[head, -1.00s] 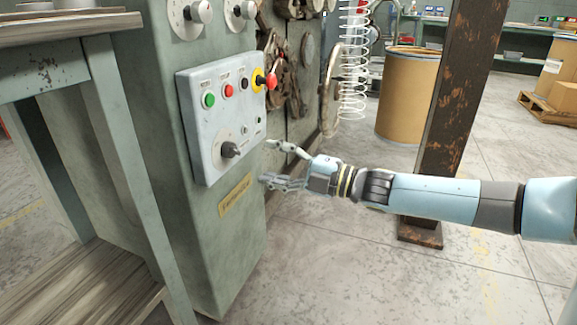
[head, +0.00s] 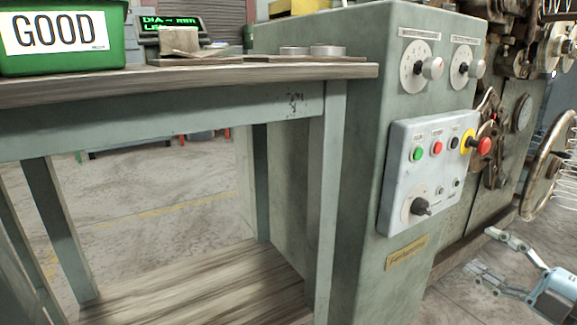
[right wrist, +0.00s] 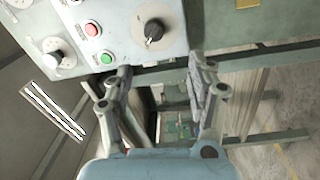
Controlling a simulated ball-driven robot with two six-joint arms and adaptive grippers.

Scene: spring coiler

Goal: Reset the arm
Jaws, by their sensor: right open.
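My right gripper (head: 481,250) is at the lower right of the head view, empty, its fingers spread and pointing left. It is right of and a little below the control panel (head: 400,190), apart from it. In the right wrist view my right gripper (right wrist: 160,66) is open, with nothing between its fingers. The panel (right wrist: 175,42) crosses the top of that view, with a black knob (right wrist: 154,30), a green button (right wrist: 107,58) and a red button (right wrist: 92,29). My left gripper is not in view.
The panel is on a green machine (head: 360,200) with wheels and a wire coil (head: 566,170) at right. A wooden-topped table (head: 200,78) stands at left, bearing a green GOOD bin (head: 70,67) and a small display (head: 168,22). A lower wooden shelf (head: 200,290) is beneath.

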